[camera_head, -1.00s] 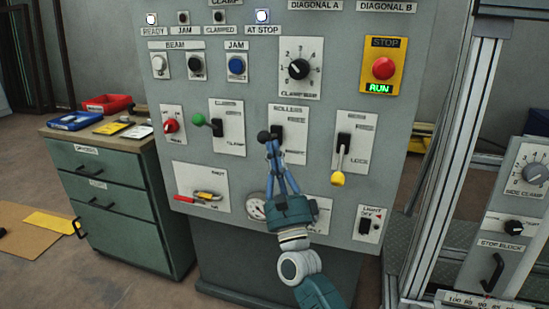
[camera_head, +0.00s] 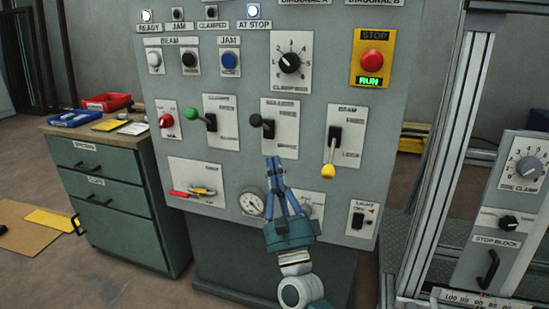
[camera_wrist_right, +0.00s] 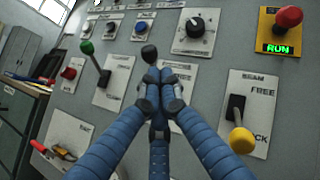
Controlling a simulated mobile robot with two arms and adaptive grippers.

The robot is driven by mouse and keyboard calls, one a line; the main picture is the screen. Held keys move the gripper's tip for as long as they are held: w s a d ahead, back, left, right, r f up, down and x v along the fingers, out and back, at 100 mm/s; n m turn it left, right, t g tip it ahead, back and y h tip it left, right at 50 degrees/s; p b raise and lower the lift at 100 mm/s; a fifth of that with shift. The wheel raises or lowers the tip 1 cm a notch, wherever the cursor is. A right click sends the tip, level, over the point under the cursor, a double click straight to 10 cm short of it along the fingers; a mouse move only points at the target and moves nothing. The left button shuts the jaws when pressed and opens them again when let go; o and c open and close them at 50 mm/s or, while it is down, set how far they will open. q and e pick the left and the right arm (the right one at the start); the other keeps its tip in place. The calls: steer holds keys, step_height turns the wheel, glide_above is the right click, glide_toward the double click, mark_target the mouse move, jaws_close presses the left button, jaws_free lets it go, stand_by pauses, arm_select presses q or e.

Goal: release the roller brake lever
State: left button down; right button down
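The roller lever has a black ball knob (camera_head: 256,120) and stands on a white plate headed ROLLERS (camera_head: 283,146) on the grey panel. Its knob sticks out toward me and slightly up; the plate's small labels are too blurred to read. My right gripper (camera_head: 272,160) has its blue fingers drawn together, empty, just below the knob and apart from it in the head view. In the right wrist view the fingertips (camera_wrist_right: 160,84) meet just below the black knob (camera_wrist_right: 149,53) and hide the lever's lower part. My left gripper is out of view.
A green-knobbed lever (camera_head: 191,114) is to the left and a yellow-knobbed BEAM lever (camera_head: 328,171) to the right, both close by. A red knob (camera_head: 166,120), selector dial (camera_head: 289,63) and red STOP button (camera_head: 372,60) are on the same panel. A gauge (camera_head: 252,203) lies below.

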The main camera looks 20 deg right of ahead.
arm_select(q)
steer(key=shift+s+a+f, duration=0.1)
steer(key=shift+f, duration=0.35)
arm_select(e)
steer(key=s+a, duration=0.1)
steer(key=s, duration=0.4)
steer(key=shift+s+a+f, duration=0.2)
steer(key=shift+s+f, duration=0.2)
